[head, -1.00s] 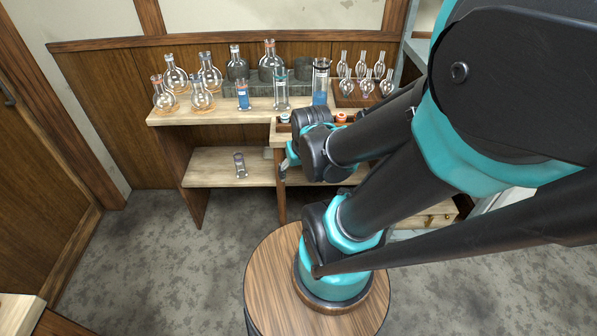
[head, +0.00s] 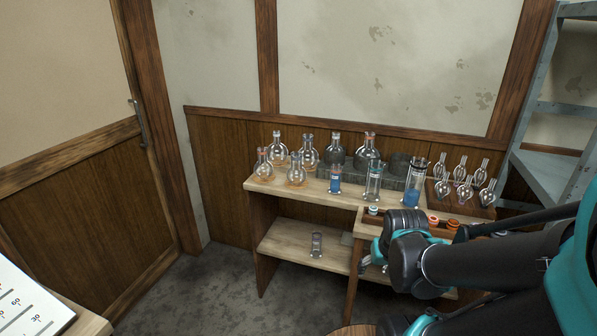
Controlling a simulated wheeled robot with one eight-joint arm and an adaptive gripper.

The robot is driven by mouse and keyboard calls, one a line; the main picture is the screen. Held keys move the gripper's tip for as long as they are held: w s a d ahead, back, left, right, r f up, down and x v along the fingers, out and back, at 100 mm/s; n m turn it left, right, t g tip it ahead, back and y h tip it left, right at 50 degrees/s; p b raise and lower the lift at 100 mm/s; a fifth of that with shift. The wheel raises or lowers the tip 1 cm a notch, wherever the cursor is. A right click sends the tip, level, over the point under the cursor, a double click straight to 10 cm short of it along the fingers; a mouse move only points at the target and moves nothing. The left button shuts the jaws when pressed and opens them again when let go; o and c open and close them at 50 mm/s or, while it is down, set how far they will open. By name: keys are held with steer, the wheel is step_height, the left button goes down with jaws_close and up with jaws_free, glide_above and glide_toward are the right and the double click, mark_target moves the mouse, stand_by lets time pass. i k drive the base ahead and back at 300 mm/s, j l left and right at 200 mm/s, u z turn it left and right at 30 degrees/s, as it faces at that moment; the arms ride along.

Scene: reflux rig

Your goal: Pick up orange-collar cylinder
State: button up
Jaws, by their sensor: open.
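Three upright glass cylinders stand on the bench top in the head view: a short one with blue liquid (head: 335,180), a clear one with a teal collar (head: 373,184) and a tall one with blue liquid (head: 413,188). A small clear cylinder (head: 316,245) stands alone on the lower shelf. I cannot make out an orange collar on any of them at this size. My gripper (head: 364,264) is open, in front of the bench and right of the lower-shelf cylinder, apart from it. My wrist hides much of it.
Several round flasks (head: 297,170) stand at the bench's left and back. A rack of small glass bulbs (head: 467,185) is at the right. Orange-topped items (head: 453,225) sit on the lower front section. The lower shelf (head: 285,240) is mostly bare.

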mark_target(336, 169)
steer(key=u, duration=0.45)
steer(key=l+u, duration=0.65)
steer(key=u, duration=0.2)
steer(key=k+l+u, duration=0.15)
steer(key=l+u, duration=0.25)
steer(key=k+l, duration=0.1)
steer(key=l, duration=0.15)
